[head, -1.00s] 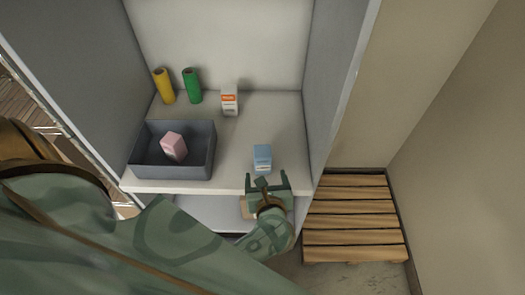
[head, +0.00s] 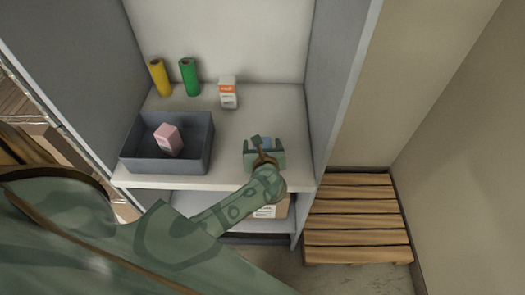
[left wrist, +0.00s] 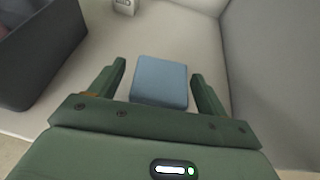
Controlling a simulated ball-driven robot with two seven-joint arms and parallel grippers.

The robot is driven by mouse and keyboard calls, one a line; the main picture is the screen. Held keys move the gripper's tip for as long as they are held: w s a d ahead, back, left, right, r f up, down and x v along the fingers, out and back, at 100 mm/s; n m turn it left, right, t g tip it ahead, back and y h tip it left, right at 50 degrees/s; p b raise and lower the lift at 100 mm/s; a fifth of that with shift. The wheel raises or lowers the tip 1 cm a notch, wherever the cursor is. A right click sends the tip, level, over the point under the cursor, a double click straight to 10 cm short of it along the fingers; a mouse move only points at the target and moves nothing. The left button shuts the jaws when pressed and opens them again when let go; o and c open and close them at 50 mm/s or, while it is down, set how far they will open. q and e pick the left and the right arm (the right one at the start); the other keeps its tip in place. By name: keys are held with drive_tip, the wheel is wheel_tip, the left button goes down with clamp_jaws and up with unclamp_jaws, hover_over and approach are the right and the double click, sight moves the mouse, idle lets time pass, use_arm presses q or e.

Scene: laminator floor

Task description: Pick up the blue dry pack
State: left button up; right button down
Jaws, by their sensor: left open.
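The blue dry pack (left wrist: 160,82) stands on the cabinet shelf (head: 200,180). In the left wrist view it sits between the two fingers of my open left gripper (left wrist: 160,85), with a small gap visible on each side. In the head view the left gripper (head: 263,145) covers most of the blue dry pack (head: 266,143), and only a bit of blue shows. My right gripper is not in view.
A dark grey bin (head: 165,165) holding a pink pack (head: 168,139) stands left of the gripper. A yellow roll (head: 160,77), a green roll (head: 189,77) and a white-orange box (head: 228,92) stand further back. The cabinet's right wall (head: 335,90) is close on the right.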

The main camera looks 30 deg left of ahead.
use_arm(q)
drive_tip(key=shift+c, duration=0.3)
drive_tip(key=c, duration=1)
drive_tip(key=shift+c, duration=0.7)
drive_tip(key=shift+r, duration=0.15)
